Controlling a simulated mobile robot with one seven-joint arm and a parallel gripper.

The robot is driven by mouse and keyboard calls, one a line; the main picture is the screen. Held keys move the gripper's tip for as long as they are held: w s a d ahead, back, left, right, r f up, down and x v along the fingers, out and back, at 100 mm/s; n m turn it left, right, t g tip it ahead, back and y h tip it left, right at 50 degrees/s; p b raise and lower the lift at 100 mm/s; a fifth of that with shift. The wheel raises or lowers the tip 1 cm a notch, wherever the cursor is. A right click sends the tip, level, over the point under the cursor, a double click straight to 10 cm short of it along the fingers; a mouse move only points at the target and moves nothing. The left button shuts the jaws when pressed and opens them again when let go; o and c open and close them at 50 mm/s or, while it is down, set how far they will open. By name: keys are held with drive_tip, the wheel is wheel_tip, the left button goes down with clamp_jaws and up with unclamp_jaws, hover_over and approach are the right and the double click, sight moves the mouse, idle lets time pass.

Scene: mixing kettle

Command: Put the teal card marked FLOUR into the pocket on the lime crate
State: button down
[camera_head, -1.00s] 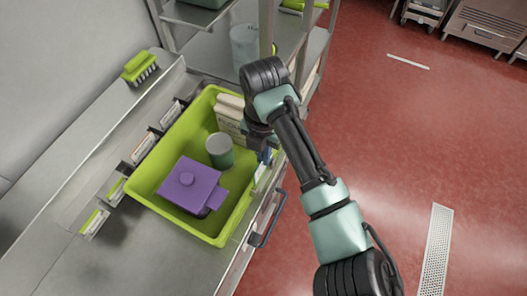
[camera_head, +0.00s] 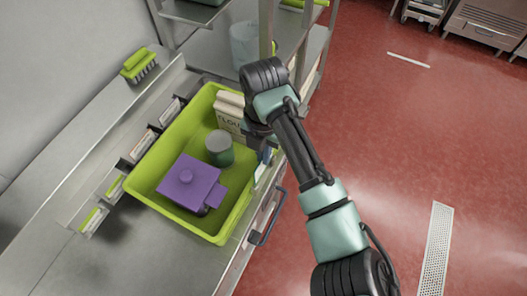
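The lime crate (camera_head: 137,190) stands on the steel counter. My gripper (camera_head: 265,156) points down at the crate's right-hand outer side, seen from above and mostly hidden by my own wrist. A small pale and teal patch (camera_head: 262,172) shows just below the gripper against that side. I cannot tell whether it is the FLOUR card, the pocket or both, and no lettering on it is readable. Whether the fingers are open or shut does not show.
The crate holds a purple lidded box (camera_head: 190,184), a grey-green canister (camera_head: 220,149) and a flour bag (camera_head: 229,112). Several card holders (camera_head: 143,146) line the counter's back ledge. A green brush (camera_head: 139,64) lies beyond. A dark handle (camera_head: 268,222) projects from the counter front.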

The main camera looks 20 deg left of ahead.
sight(263, 171)
drive_tip(key=shift+f+b, duration=1.3)
drive_tip(key=shift+f, duration=0.65)
drive_tip(key=shift+f, duration=0.15)
drive_tip(key=c, duration=0.5)
unclamp_jaws()
drive_tip(key=shift+r+p, duration=2.85)
drive_tip(key=shift+r, duration=0.7)
